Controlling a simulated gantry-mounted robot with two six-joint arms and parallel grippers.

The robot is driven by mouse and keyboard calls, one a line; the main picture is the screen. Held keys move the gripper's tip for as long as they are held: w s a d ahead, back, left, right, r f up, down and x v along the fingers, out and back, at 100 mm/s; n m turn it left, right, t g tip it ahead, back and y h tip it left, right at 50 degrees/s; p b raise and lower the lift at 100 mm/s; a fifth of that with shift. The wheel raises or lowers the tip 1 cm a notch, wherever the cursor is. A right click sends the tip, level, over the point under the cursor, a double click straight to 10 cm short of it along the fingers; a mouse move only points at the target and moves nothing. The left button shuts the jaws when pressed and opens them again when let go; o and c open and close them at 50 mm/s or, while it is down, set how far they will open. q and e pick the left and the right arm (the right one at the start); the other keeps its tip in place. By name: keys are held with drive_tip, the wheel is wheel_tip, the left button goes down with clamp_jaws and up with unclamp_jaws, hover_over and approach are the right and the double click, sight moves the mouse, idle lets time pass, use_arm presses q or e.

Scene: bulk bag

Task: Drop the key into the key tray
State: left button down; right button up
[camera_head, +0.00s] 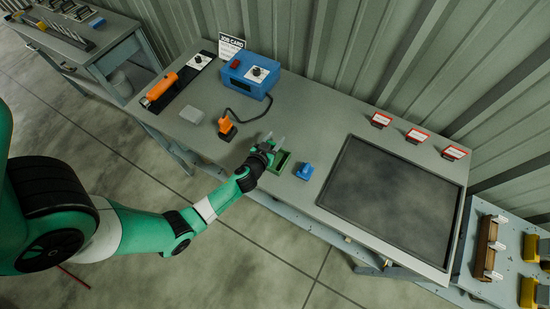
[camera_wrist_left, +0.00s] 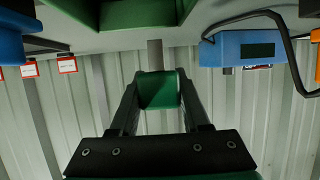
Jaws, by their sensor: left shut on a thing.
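My left gripper (camera_head: 273,142) is over the workbench, beside and partly in front of a small green tray (camera_head: 283,160), the likely key tray. In the left wrist view my left gripper (camera_wrist_left: 158,92) is shut on a green piece with a short grey shaft (camera_wrist_left: 155,54), which looks like the key. The shaft extends beyond the fingertips. The key is held clear of the tray floor as far as I can see. The green tray (camera_wrist_left: 130,12) shows at the top of the wrist view. In the head view the key is hard to make out. My right gripper is not in view.
A blue block (camera_head: 305,171) sits just right of the tray, and an orange plug (camera_head: 227,128) to its left. A blue box (camera_head: 247,76) with a cable stands behind. A dark panel (camera_head: 388,195) fills the right.

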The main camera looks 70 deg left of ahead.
use_arm(q)
drive_tip(key=shift+f, duration=0.1)
drive_tip(key=shift+c, duration=1.5)
unclamp_jaws()
drive_tip(key=v, duration=1.1)
drive_tip(key=shift+s+r, duration=0.2)
drive_tip(key=shift+r, duration=0.05)
drive_tip(key=shift+d, duration=0.15)
